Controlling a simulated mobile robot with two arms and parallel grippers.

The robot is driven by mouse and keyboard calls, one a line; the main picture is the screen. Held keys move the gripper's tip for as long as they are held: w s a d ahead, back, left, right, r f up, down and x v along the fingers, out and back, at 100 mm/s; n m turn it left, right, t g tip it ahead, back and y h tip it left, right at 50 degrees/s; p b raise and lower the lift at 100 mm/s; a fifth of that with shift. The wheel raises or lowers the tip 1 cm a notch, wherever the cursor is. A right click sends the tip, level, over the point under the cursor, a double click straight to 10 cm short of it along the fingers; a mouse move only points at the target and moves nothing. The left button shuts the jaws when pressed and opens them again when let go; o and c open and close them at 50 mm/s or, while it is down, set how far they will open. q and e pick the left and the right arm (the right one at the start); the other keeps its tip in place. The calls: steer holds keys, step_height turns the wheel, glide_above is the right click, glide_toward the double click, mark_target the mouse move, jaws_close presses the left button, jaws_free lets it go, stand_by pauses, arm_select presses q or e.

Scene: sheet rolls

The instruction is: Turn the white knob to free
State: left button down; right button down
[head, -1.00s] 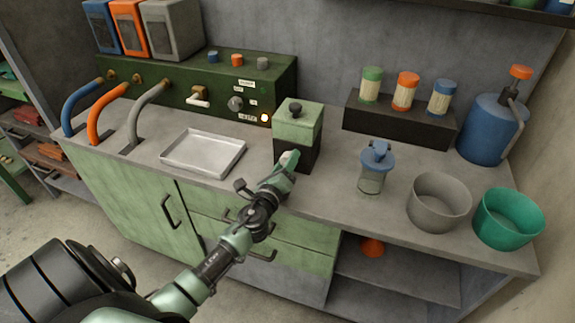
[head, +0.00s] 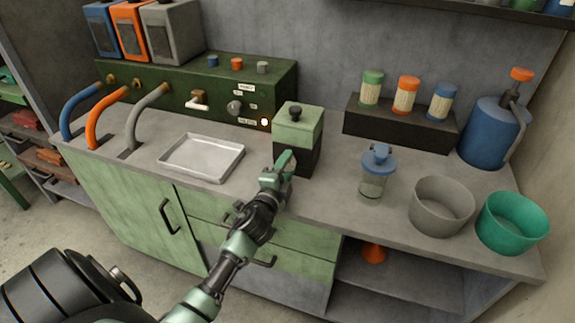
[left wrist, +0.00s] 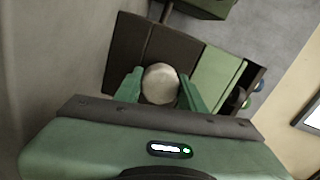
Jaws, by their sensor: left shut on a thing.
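The white knob (left wrist: 160,83) is a pale round cap in the left wrist view. It sits between the two green fingers of my left gripper (head: 286,162), which is shut on it. In the head view my left gripper meets the front of a box with a green top and a dark lower part (head: 298,140). There the knob is hidden behind the gripper, and I cannot read its setting. The box stands on the grey counter and has a small dark knob on its lid. My right gripper is not in view.
A metal tray (head: 202,158) lies left of the box. Behind is a green panel (head: 170,85) with a grey dial, labels and a small lit lamp (head: 264,122). To the right stand a blue-lidded jar (head: 377,170), a grey bowl (head: 441,207) and a green bowl (head: 511,223).

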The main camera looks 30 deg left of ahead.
arm_select(q)
steer(key=n, duration=0.3)
steer(key=n+p, duration=0.1)
steer(key=n, duration=0.2)
steer(key=shift+n, duration=0.3)
steer(key=n+p, duration=0.2)
steer(key=n, duration=0.2)
steer(key=shift+n+p, duration=0.35)
steer(key=shift+n, duration=0.95)
steer(key=shift+f, duration=0.1)
steer(key=c, duration=0.9)
jaws_free()
steer(key=shift+o, duration=0.2)
steer(key=v, duration=0.8)
steer(key=shift+a+b, duration=0.1)
steer(key=shift+b, duration=0.2)
